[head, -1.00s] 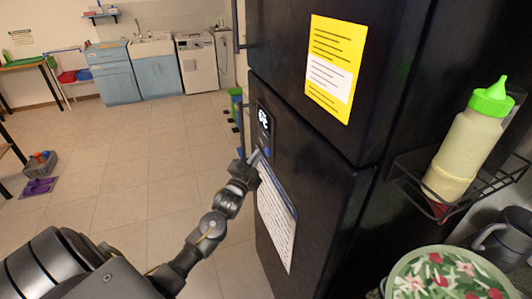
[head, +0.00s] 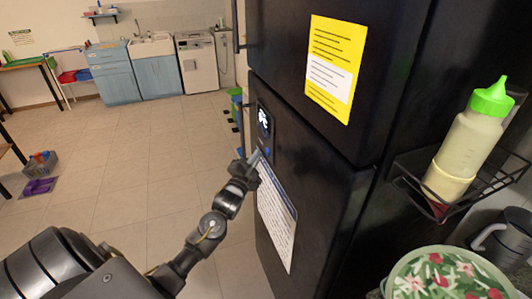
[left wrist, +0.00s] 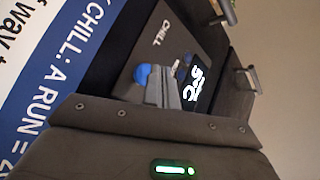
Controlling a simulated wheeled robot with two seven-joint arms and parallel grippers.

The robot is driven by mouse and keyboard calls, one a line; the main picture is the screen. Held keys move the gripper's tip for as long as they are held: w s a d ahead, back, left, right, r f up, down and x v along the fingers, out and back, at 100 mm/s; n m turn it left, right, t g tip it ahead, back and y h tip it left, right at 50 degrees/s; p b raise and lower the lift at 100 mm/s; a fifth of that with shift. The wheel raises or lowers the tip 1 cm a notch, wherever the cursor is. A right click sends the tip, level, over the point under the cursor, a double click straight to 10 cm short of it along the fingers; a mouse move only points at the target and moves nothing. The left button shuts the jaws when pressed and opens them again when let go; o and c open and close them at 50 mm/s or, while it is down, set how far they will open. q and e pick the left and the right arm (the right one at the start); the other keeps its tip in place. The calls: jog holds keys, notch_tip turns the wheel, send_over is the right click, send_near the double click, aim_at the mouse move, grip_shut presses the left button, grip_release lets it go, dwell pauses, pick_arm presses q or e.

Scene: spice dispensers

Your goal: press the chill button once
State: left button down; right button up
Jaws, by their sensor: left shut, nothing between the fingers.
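The black fridge (head: 310,165) has a dark control panel with a lit display (head: 264,120) on its door. A small blue button (head: 267,152) sits below the display. In the left wrist view the blue button (left wrist: 142,75) is on the panel marked CHILL (left wrist: 162,33), partly covered by my fingers. My left gripper (head: 254,157) is shut and empty, its tips close to the button. In the left wrist view its fingers (left wrist: 163,88) overlap the button's edge; I cannot tell whether they touch it. The lit display (left wrist: 193,88) shows beside them. My right gripper is out of view.
A white notice (head: 276,215) hangs on the door below the panel, and a yellow notice (head: 336,68) above. Door handles (left wrist: 246,80) stick out near the panel. A rack (head: 450,190) on the fridge's side holds a green-capped bottle (head: 470,140). The floor (head: 140,180) on the left is mostly clear.

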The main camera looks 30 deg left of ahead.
pick_arm(q)
jog(key=shift+w+d, duration=0.1)
dwell(0.6)
jog(key=shift+w+d, duration=0.15)
jog(key=shift+w, duration=0.1)
jog(key=shift+w+d, duration=0.25)
jog(key=shift+w, duration=0.05)
dwell(0.8)
jog(key=shift+s+a, duration=0.1)
jog(key=shift+s+a+p, duration=0.3)
jog(key=shift+s+a, duration=0.1)
jog(key=shift+s, duration=0.2)
jog(key=shift+s+a+p, duration=0.4)
jog(key=shift+s+a, duration=0.3)
jog(key=shift+s, duration=0.35)
jog(key=shift+s+a+p, duration=0.4)
jog(key=shift+s+a, duration=0.3)
jog(key=shift+s, duration=0.3)
